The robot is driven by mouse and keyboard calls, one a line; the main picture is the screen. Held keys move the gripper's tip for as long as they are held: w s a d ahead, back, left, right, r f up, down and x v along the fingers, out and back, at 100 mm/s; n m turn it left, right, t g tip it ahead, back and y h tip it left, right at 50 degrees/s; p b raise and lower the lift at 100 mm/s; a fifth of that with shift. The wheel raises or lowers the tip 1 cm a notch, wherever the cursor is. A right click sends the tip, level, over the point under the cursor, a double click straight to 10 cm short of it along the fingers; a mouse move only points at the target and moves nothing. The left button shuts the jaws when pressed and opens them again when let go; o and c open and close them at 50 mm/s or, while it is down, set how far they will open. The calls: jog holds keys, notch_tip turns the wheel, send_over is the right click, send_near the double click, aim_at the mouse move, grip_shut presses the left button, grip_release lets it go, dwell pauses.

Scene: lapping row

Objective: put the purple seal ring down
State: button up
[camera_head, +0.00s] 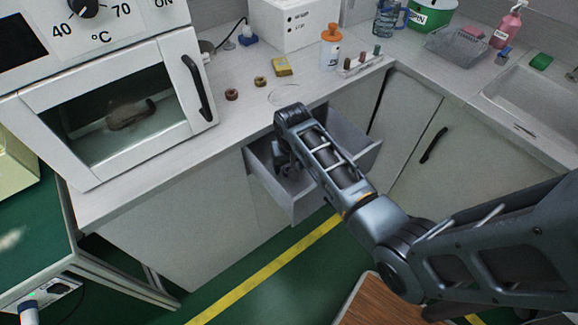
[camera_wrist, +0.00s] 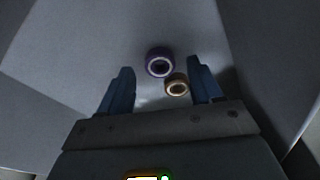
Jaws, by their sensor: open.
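The purple seal ring (camera_wrist: 159,53) is a dark purple ring with a pale inner rim. In the wrist view it lies on the grey floor of the open drawer (camera_head: 292,208), just beyond my fingertips. A tan ring (camera_wrist: 176,90) lies close beside it, lower right in that view. My gripper (camera_wrist: 161,66) is open and empty, its two blue fingers to either side of the rings. In the head view my gripper (camera_head: 287,168) reaches down inside the drawer, and my arm hides part of the drawer; the rings there are not visible.
On the counter (camera_head: 190,138) above are a brownish ring (camera_head: 232,94), a brass ring (camera_head: 260,81), a yellow block (camera_head: 281,67) and an orange-capped bottle (camera_head: 331,47). An oven (camera_head: 118,100) stands at left. The drawer walls surround my gripper closely.

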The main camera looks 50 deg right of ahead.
notch_tip(320, 180, up, 10)
jog(key=s, duration=0.1)
jog(key=shift+s+a+r+p, duration=0.15)
jog(key=shift+a+r+p, duration=0.15)
jog(key=shift+a, duration=0.15)
